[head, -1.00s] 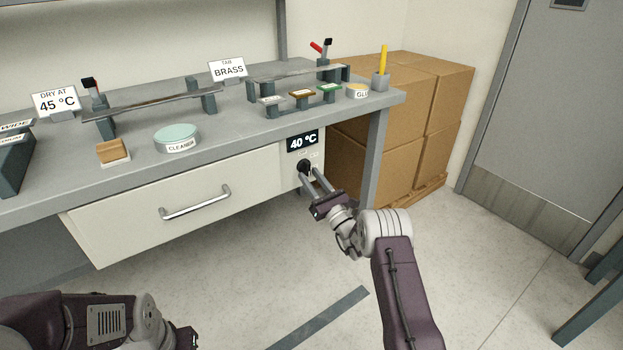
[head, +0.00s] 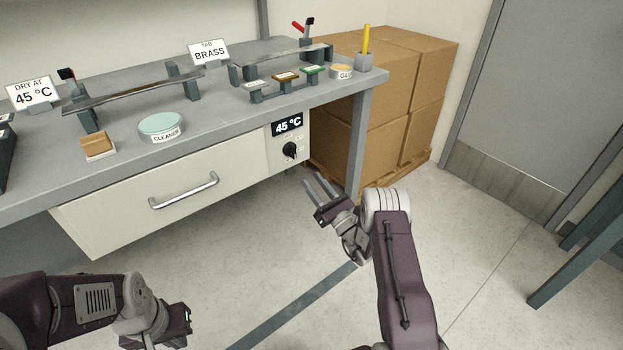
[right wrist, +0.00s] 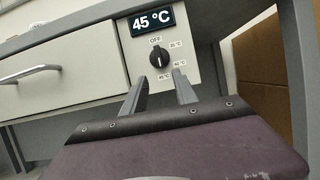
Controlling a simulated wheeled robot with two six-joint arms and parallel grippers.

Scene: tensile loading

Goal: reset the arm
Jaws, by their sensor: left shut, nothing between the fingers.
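My right gripper (head: 318,188) is open and empty in front of the bench, apart from the black dial (head: 290,150) on the control panel. The right wrist view shows its two separated fingers (right wrist: 160,95) below the dial (right wrist: 159,57). The display (head: 288,124) above the dial reads 45 °C. The card (head: 33,93) on the bench reads "DRY AT 45 °C". My left gripper (head: 188,325) is shut and empty low at the lower left, over the floor.
A drawer with a handle (head: 184,192) is closed under the bench. On the bench stand a cleaner tin (head: 160,128), a sanding block (head: 97,145) and specimen racks. Cardboard boxes (head: 400,90) stand right of the bench. The floor around the right gripper is clear.

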